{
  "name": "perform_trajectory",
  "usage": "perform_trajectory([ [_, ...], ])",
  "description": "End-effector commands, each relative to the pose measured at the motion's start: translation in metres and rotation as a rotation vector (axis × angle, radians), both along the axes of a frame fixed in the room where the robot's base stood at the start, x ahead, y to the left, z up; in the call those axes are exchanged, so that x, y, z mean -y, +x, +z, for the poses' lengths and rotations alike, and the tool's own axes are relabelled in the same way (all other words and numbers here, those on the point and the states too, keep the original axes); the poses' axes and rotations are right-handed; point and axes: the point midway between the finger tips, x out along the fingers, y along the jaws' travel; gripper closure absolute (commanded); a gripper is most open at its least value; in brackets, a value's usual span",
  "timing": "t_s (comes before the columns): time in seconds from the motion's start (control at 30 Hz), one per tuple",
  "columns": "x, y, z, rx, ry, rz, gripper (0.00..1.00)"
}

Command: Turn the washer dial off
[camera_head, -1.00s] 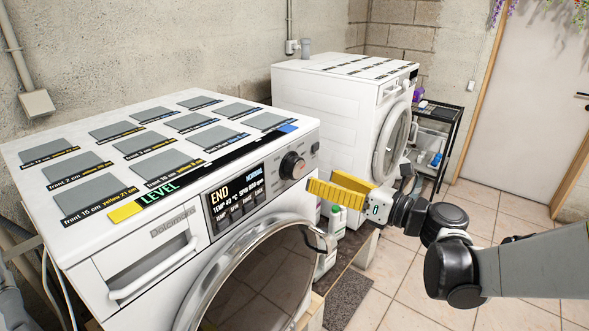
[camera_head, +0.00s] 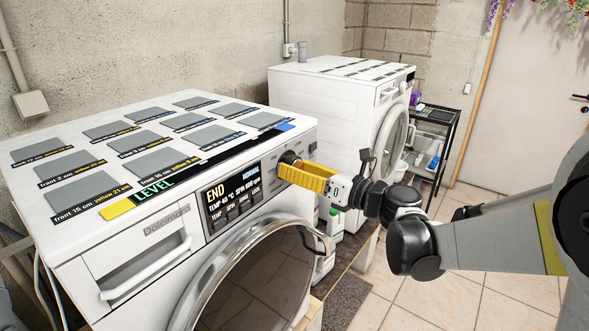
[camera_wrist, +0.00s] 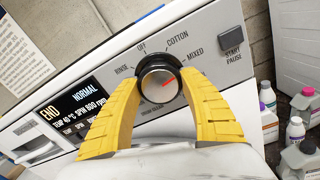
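The washer (camera_head: 150,245) stands at the left with its round door shut. Its dial (camera_wrist: 159,84) is a silver knob with a black surround, and its red mark points right and slightly up, toward the MIXED side. The OFF label (camera_wrist: 142,46) is above the dial. My gripper (camera_head: 281,166) has yellow fingers and is at the dial in the head view. In the wrist view the open fingers (camera_wrist: 160,100) stand on either side of the dial, apart from it as far as I can tell. The display (camera_head: 235,198) reads END and NORMAL.
A second white machine (camera_head: 325,100) stands behind to the right. Bottles (camera_wrist: 299,130) stand on the floor side at the right of the wrist view. A black shelf (camera_head: 436,140) is near the door (camera_head: 535,100). Tiled floor at the right is free.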

Motion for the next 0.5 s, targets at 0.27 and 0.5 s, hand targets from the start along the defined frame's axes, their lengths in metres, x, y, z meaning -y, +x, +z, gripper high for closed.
perform_trajectory([
  [0.27,0.0000,0.0000,-0.0001,0.006,-0.004,0.000,0.80],
  [0.5,0.0001,0.0001,0.0001,0.065,-0.050,0.000,0.80],
])
